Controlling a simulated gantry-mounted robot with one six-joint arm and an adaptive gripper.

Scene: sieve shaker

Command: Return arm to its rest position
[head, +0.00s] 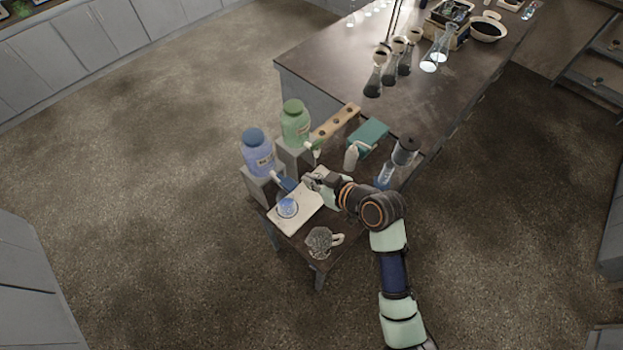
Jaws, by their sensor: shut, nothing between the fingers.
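My gripper (312,182) is at the end of my arm, low over the small wooden table. It is small in the head view, looks shut and holds nothing that I can see. A white board or device (296,212) lies under and beside it, with a round blue-topped piece (287,207) on its left part. The gripper is to the upper right of this blue piece. Whether the gripper touches the white surface cannot be told. My arm reaches in from the lower right and hides part of the table.
A blue-lidded jar (257,155) and a green-lidded jar (295,125) stand on grey blocks left of my gripper. The dark bench (335,68) carries flasks. Floor around is clear.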

